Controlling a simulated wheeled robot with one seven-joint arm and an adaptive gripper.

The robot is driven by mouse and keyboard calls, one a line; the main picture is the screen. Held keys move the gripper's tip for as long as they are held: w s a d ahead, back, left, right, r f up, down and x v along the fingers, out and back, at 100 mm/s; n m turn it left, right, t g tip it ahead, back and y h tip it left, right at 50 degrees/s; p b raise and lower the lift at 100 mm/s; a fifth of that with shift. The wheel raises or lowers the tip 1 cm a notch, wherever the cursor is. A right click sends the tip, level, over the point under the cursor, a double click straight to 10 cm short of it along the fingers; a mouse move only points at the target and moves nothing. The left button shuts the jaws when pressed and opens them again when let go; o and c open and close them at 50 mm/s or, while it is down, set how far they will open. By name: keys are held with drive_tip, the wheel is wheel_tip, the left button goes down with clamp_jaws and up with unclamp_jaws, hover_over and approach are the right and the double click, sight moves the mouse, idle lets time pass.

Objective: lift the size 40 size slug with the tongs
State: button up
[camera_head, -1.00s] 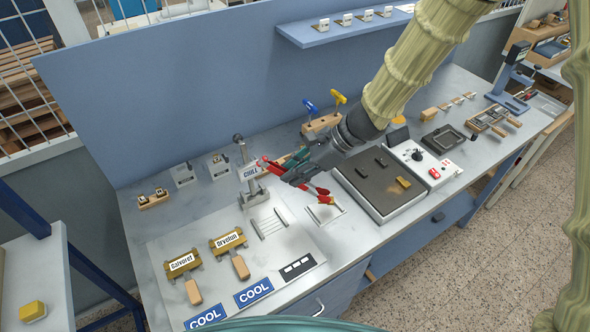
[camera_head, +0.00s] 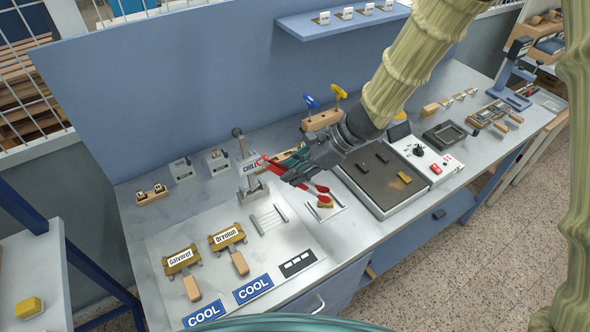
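My gripper (camera_head: 300,171) is closed around red tongs (camera_head: 265,161) above the bench, left of the hot plate. The red tong tips (camera_head: 323,189) point right and down. A small brass-coloured piece (camera_head: 325,205) lies just below the tips over a pale pad; whether the tips touch it I cannot tell. Another brass piece (camera_head: 404,177) and two dark pieces (camera_head: 382,157) sit on the dark hot plate (camera_head: 376,190). No number is readable on any small piece, so I cannot tell which is the size 40 slug.
A stand with a CHILL sign (camera_head: 248,166) is close left of the tongs. A slotted grey rack (camera_head: 267,219), two labelled brass holders (camera_head: 226,237) and COOL signs (camera_head: 253,289) fill the front left. A wooden tool block (camera_head: 321,121) stands behind my gripper.

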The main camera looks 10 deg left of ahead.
wheel_tip(320, 180, up, 10)
drive_tip(key=p, duration=0.8)
